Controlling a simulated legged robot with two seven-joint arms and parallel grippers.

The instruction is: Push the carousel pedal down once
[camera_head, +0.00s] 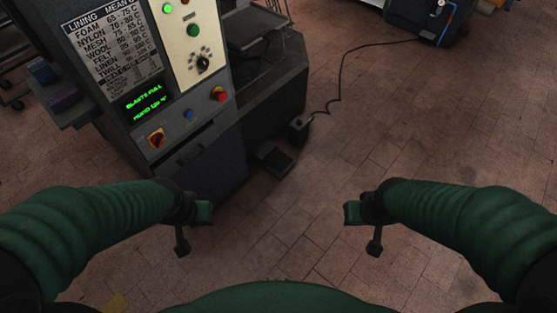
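A dark flat pedal (274,161) lies on the floor at the right foot of the grey press machine (200,165). A second small dark unit (299,128), with a black cable, sits on the floor just behind it. No label shows which is the carousel pedal, and I cannot tell whether either is pressed. My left gripper (196,229) is in front of the machine, with its fingers apart and empty. My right gripper (361,229) is over bare floor to the right, also with its fingers apart and empty. Neither appears to touch a pedal.
The machine's panel has a red knob (219,94), a red-yellow switch (156,137) and a green-text display (144,102). The cable (341,72) runs across the floor to a dark blue unit (425,18) at the back right. Tiled floor (420,130) on the right is clear.

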